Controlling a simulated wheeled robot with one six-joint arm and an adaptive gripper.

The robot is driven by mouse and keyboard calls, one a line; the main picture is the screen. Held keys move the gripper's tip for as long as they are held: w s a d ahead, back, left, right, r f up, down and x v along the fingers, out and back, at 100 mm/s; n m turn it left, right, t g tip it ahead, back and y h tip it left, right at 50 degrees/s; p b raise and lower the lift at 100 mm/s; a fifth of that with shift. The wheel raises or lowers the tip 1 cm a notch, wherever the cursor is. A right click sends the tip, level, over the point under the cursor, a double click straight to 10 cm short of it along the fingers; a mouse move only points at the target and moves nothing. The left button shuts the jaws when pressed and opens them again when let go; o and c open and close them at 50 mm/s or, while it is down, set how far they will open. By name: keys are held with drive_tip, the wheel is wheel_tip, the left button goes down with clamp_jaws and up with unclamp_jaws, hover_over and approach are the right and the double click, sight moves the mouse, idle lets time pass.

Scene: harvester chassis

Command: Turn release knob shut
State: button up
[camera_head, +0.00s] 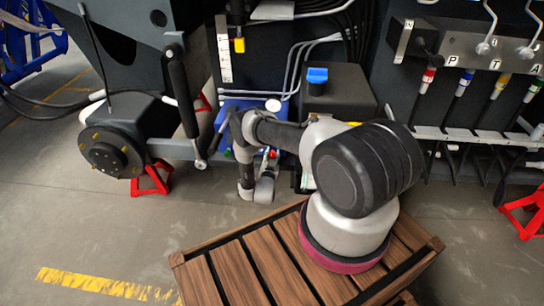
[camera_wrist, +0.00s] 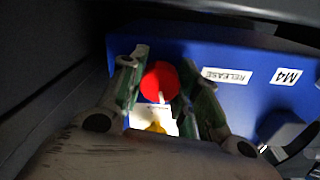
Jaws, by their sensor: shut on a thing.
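The release knob (camera_wrist: 160,82) is round and red with a pale line across its lower part. It sits on a blue block (camera_wrist: 215,58) with upside-down labels "RELEASE" and "M4". In the wrist view, my gripper (camera_wrist: 163,70) has one finger on each side of the knob and is shut on it. A bright white patch with a yellow part shows just below the knob, between the fingers. In the head view, the blue block (camera_head: 222,118) is partly hidden behind my arm, and my fingers cannot be made out clearly.
A black box with a blue cap (camera_head: 317,75) stands right of the blue block. A hose panel (camera_head: 460,45) with levers is at upper right. A wheel hub (camera_head: 112,150) and red stand (camera_head: 152,180) are at left. Dark walls close in around the gripper in the wrist view.

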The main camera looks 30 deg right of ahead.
drive_tip(key=shift+s+m, duration=0.1)
drive_tip(key=shift+m, duration=1.5)
drive_tip(key=o, duration=1.1)
drive_tip(key=shift+c, duration=0.2)
drive_tip(key=v, duration=1.2)
drive_tip(key=shift+f, duration=0.1)
